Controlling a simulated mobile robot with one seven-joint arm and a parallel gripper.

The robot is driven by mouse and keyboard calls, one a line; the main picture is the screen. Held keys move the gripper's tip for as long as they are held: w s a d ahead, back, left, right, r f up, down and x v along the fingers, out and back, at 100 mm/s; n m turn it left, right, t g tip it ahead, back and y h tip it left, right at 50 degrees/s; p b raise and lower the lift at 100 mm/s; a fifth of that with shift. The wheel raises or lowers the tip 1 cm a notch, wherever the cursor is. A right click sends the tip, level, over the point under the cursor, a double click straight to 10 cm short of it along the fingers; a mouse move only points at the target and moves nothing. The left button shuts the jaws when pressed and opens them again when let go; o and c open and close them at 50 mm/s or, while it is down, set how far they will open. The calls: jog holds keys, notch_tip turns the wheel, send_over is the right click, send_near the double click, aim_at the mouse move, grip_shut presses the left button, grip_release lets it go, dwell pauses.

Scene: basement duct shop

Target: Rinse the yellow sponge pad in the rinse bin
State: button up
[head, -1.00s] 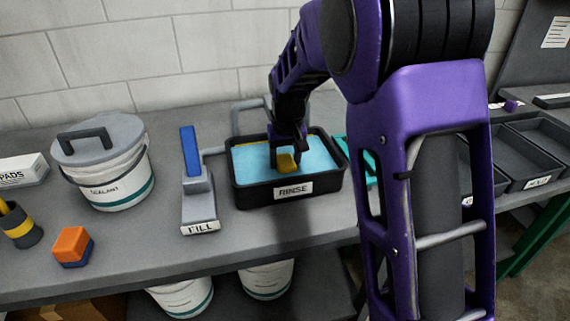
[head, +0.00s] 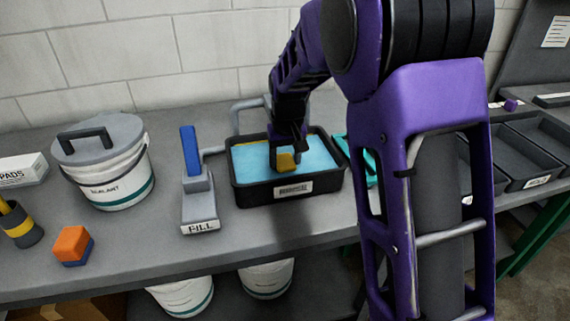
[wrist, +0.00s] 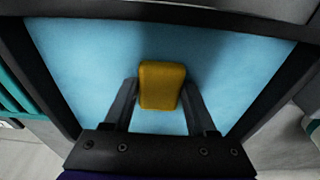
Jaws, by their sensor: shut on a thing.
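The yellow sponge pad (head: 286,161) is between the fingers of my gripper (head: 287,152), over the blue water of the rinse bin (head: 287,190). The bin is a black rectangular tub with a label on its front wall. In the wrist view the sponge pad (wrist: 161,85) shows between the two dark fingers of my gripper (wrist: 160,95), which are shut on it. Blue water surrounds it inside the bin's dark rim (wrist: 258,100). I cannot tell how deep the pad's lower end sits in the water.
A grey FILL lever stand (head: 198,195) with a blue handle stands left of the bin. A lidded SEALANT bucket (head: 105,165) and an orange and blue block (head: 73,245) are further left. A teal item (head: 368,165) is close right of the bin. Dark trays (head: 535,150) stand far right.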

aim_at(284, 158)
notch_tip(284, 158, up, 7)
jog(key=p, duration=0.5)
dwell(0.3)
dwell(0.5)
